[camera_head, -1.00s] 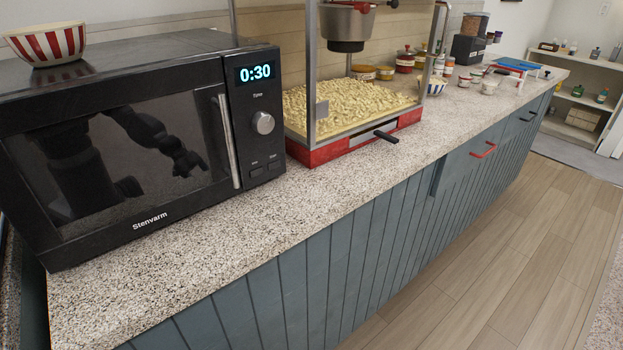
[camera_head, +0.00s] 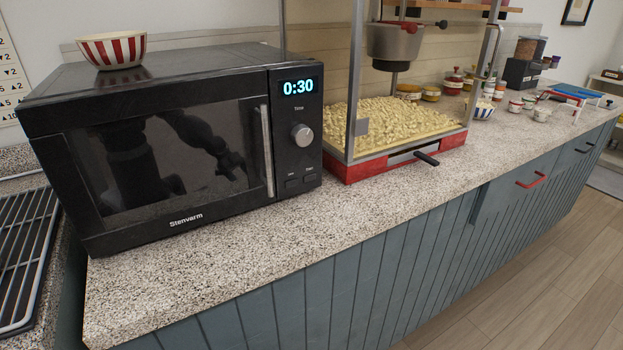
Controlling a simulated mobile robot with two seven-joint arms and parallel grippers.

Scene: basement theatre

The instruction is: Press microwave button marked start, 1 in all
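The black microwave (camera_head: 180,140) stands on the speckled counter with its door shut. Its display (camera_head: 298,87) reads 0:30, and a round silver timer knob (camera_head: 302,135) sits below it. Two small dark buttons are at the bottom of the control panel. The right one (camera_head: 310,179) appears to be the start button, though its lettering is too small to read surely. Neither gripper is in view directly. A dark reflection of my arm shows in the microwave door glass.
A red-and-white striped bowl (camera_head: 112,50) sits on top of the microwave. A popcorn machine (camera_head: 395,125) with a protruding black handle stands close to its right. A wire rack (camera_head: 22,262) lies at the left. The counter front (camera_head: 240,240) is clear.

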